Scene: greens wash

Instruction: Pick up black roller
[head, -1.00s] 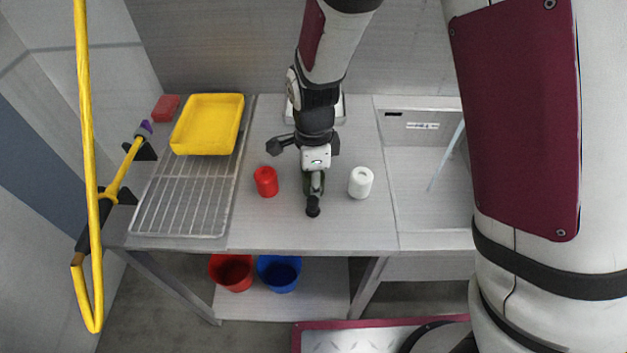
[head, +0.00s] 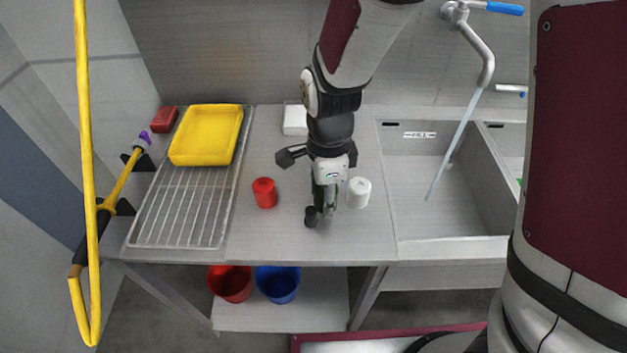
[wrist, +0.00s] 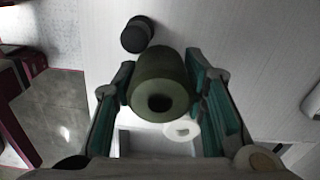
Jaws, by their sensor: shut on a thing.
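The black roller (head: 311,217) stands on the counter, just in front and left of my gripper's fingertips. In the wrist view it is a dark cylinder (wrist: 137,36) near the top, apart from the fingers. My gripper (wrist: 165,95) is shut on a dark olive-green roller (wrist: 160,84), with a finger on each side and its hollow end facing the camera. In the head view my gripper (head: 325,200) points down over the counter and mostly hides the green roller.
A white roller (head: 359,192) stands close to the right of my gripper, and a red roller (head: 265,193) to its left. The sink (head: 440,180) is at the right.

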